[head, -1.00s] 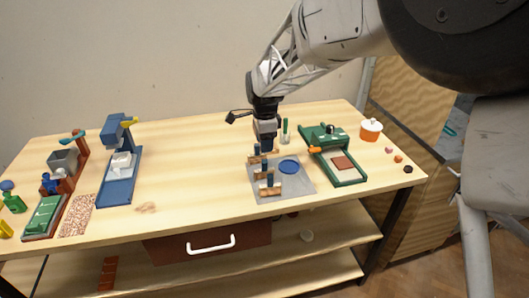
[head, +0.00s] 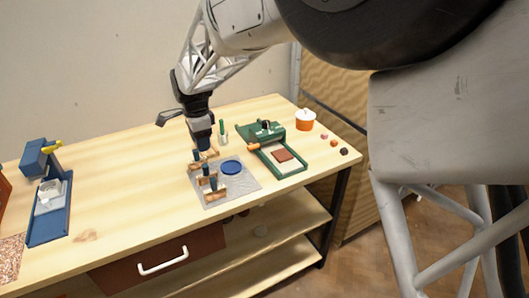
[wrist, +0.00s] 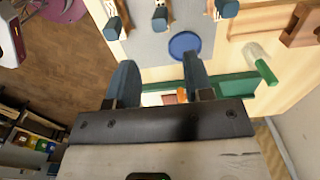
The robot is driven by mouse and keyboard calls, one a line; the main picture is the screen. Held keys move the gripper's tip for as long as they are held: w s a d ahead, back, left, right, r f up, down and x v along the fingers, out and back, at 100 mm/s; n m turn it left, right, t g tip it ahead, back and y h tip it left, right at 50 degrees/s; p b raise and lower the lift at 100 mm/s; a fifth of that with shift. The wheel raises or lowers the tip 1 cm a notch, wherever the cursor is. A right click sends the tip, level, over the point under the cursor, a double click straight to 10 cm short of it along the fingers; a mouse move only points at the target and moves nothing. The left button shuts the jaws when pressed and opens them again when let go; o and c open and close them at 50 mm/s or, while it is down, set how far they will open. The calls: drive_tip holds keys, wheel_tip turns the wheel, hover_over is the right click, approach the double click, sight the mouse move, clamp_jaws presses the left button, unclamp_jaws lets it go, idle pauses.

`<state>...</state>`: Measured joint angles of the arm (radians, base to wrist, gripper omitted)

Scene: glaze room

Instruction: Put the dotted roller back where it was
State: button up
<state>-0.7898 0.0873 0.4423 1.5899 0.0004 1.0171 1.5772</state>
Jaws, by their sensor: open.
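Several rollers with blue handles and wooden parts (head: 210,182) stand in a row along the left side of a grey mat (head: 240,188). Blue handles also show at the top of the wrist view (wrist: 160,18). My gripper (head: 203,147) is above the back end of the row, partly covering the rearmost roller in the head view. In the wrist view its dark fingers (wrist: 160,78) are apart with nothing held between them.
A blue disc (head: 231,167) lies on the mat. To its right are a green press-like frame (head: 296,169) with a reddish slab, an orange pot (head: 305,122) and small balls. A blue stand (head: 50,215) is at left. The table between stand and mat is clear.

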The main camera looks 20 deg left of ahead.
drive_tip(key=s+d+r+n, duration=0.15)
drive_tip(key=d+r, duration=0.25)
drive_tip(key=d, duration=0.8)
drive_tip(key=s+d+r+n+t, duration=0.1)
drive_tip(key=s+d+r, duration=0.15)
drive_tip(key=d, duration=0.95)
drive_tip(key=s+d+r+n, duration=0.15)
drive_tip(key=d+r, duration=0.25)
drive_tip(key=d, duration=0.8)
drive_tip(key=s+d+f+n+t, duration=0.1)
drive_tip(key=s+d+f+n, duration=0.2)
drive_tip(key=s+d, duration=1.8)
drive_tip(key=shift+s+d+n+t, duration=0.2)
drive_tip(key=shift+n+t, duration=0.1)
drive_tip(key=shift+n, duration=0.6)
drive_tip(key=shift+f, duration=0.1)
